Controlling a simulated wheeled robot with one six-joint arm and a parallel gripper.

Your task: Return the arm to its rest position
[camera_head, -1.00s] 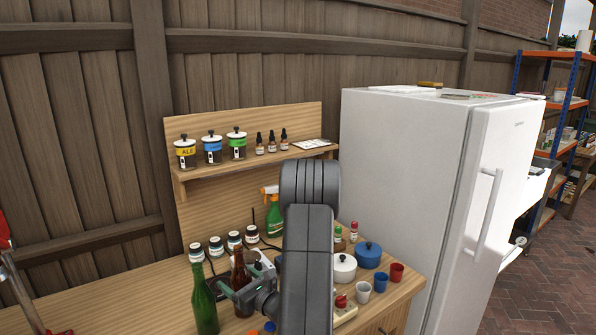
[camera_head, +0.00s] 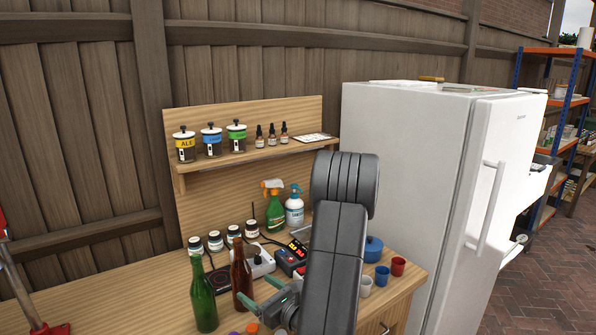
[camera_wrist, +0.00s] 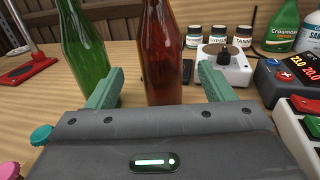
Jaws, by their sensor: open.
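My gripper (camera_head: 277,294) is over the right part of the wooden workbench, its jaws pointing toward the bottles. In the wrist view the two green fingers (camera_wrist: 160,88) are spread apart and hold nothing. A brown bottle (camera_head: 241,274) stands upright ahead of the gap between them and also shows in the wrist view (camera_wrist: 164,55). A green bottle (camera_head: 203,298) stands upright to its left, behind the left finger in the wrist view (camera_wrist: 87,50). I cannot tell whether a finger touches a bottle. My arm hides part of the bench's right side.
A stirrer with a white base (camera_head: 260,262) and a controller with a red display (camera_head: 292,256) stand behind the gripper. A blue pot (camera_head: 373,249) and small cups (camera_head: 382,276) are at right. A white fridge (camera_head: 420,190) stands beside the bench. Spray bottles (camera_head: 275,212) stand at the back.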

